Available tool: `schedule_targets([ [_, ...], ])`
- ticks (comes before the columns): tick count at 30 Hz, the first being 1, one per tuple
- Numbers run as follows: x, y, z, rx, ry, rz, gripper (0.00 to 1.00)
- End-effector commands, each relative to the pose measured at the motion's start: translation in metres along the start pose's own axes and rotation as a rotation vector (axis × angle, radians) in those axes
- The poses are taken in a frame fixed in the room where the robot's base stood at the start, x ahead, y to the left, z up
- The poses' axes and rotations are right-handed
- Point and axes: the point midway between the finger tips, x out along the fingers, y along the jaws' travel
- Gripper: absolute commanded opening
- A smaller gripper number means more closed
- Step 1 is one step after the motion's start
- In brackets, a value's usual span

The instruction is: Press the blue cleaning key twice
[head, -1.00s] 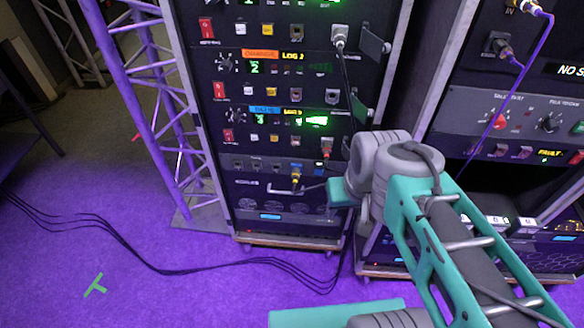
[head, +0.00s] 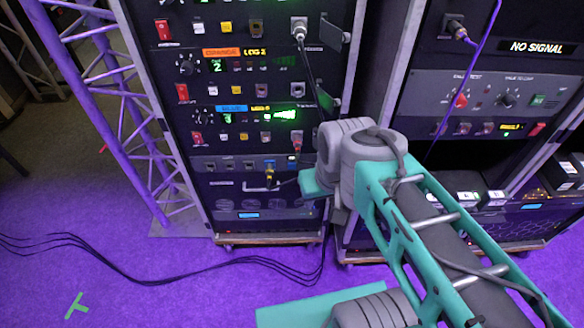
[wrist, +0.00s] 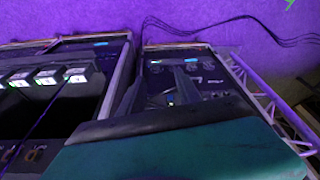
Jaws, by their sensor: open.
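I cannot pick out the blue cleaning key for certain. The left rack (head: 262,232) carries rows of small red, white, yellow and brown keys, with an orange label (head: 221,52) and a blue label (head: 232,108). My arm covers part of the rack's lower right. In the wrist view, the dark fingers of my gripper (wrist: 183,84) seem to show apart and empty before the rack's lower panel, above a large teal and black part of mine. Whether they touch anything is unclear. The head view hides the fingers behind the arm.
A right rack has a NO SIGNAL display (head: 536,47), knobs and a purple cable (head: 478,55). White-topped blocks (wrist: 47,76) sit on it. A lattice truss (head: 110,100) stands left.

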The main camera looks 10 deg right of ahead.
Motion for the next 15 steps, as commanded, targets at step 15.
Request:
schedule_targets([
  [15, 0.0, 0.0, 0.0, 0.0, 0.0, 0.0, 0.0],
])
